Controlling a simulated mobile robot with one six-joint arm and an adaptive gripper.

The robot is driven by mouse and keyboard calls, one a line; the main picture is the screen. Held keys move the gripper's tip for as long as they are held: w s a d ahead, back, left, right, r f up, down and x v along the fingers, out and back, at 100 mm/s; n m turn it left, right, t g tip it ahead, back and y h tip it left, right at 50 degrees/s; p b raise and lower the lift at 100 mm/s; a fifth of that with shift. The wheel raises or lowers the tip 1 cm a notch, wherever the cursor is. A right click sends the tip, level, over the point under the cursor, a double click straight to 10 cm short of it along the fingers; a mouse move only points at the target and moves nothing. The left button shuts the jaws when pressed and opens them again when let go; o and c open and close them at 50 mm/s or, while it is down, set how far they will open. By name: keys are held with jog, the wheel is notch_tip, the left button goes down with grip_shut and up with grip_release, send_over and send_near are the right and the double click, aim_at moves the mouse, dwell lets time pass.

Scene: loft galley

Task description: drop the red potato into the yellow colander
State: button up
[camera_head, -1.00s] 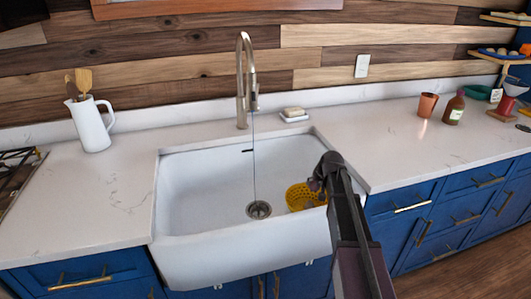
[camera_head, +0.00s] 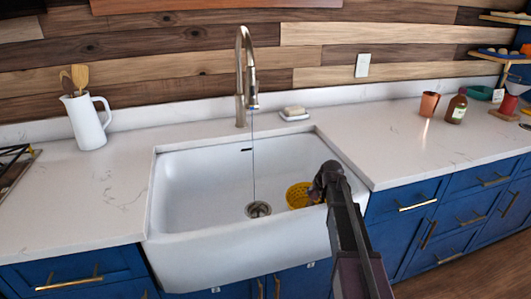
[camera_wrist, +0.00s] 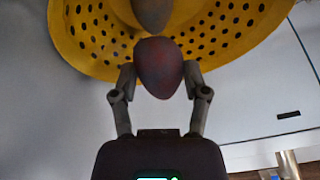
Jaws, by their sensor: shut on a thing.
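The yellow colander (camera_head: 297,196) sits in the right part of the white sink; it also shows in the wrist view (camera_wrist: 90,42), its perforated bowl filling the top. My gripper (camera_wrist: 159,80) is shut on the red potato (camera_wrist: 158,66), a dark red, egg-shaped thing between the two fingers. In the wrist view the potato overlaps the colander's near rim. The gap between them cannot be judged. In the head view my arm's end is at the colander's right side, and the potato is hidden there. A brownish rounded thing (camera_wrist: 152,13) shows against the colander bowl, partly cut off.
The white sink (camera_head: 195,190) surrounds the colander, with a tall faucet (camera_head: 241,80) behind and a thin line hanging down to the drain (camera_head: 258,209). A soap dish (camera_head: 294,115), terracotta cup (camera_head: 429,104) and brown bottle (camera_head: 456,108) stand on the counter.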

jog(key=shift+f, duration=0.35)
jog(key=o, duration=1.2)
